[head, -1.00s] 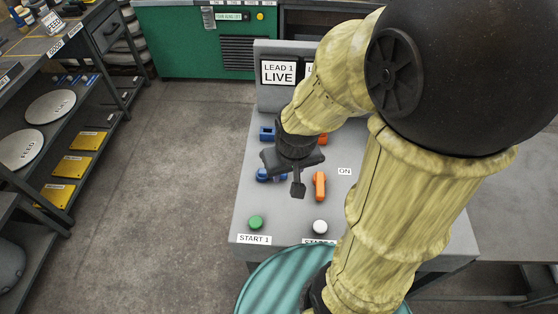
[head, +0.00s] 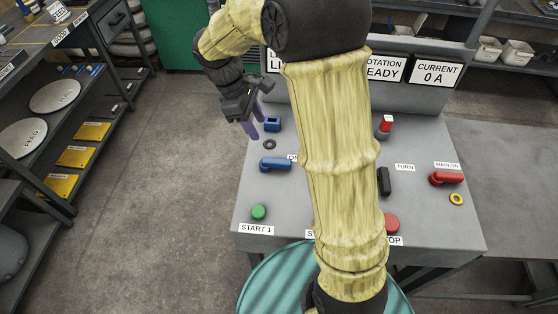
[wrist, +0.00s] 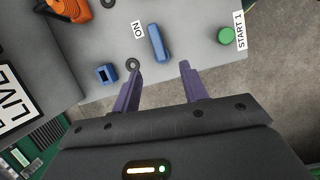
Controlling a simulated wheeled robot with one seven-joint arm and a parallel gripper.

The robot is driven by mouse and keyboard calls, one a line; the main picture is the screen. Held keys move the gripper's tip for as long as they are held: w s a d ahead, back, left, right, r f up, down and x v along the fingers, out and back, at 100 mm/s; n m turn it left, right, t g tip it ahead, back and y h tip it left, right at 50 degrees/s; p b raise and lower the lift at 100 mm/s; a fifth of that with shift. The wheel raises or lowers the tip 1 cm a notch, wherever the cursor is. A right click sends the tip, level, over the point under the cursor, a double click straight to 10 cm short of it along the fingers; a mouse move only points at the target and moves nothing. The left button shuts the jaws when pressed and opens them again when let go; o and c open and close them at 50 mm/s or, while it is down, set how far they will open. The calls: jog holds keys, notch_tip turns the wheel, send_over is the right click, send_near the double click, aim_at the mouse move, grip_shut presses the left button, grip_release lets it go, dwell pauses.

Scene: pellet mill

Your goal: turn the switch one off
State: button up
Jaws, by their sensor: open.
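The blue switch (head: 275,164), the leftmost lever on the grey panel, lies crosswise in the head view, its right end near a partly hidden ON label (head: 292,157). In the wrist view the blue lever (wrist: 158,43) lies just beyond the fingertips, beside the ON label (wrist: 138,29). My gripper (head: 257,125) is open and empty, at the panel's left edge near the blue square block (head: 272,124). Its two purple fingers (wrist: 159,72) straddle a line toward the lever's near end and appear apart from it.
A dark ring (head: 269,144) lies between block and lever. The green START 1 button (head: 259,212) is nearer the front. An orange lever (wrist: 67,12) shows in the wrist view; my arm hides it in the head view. Red MAIN ON lever (head: 446,178) is at right. Floor at left is clear.

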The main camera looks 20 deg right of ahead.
aim_at(280, 161)
jog(key=shift+w+a+r+n+h, duration=0.25)
jog(key=shift+w+r+n+h, duration=0.05)
jog(key=shift+w+n, duration=0.35)
jog(key=x, duration=1.7)
jog(key=shift+s+f, duration=0.2)
jog(key=shift+s, duration=0.1)
grip_shut()
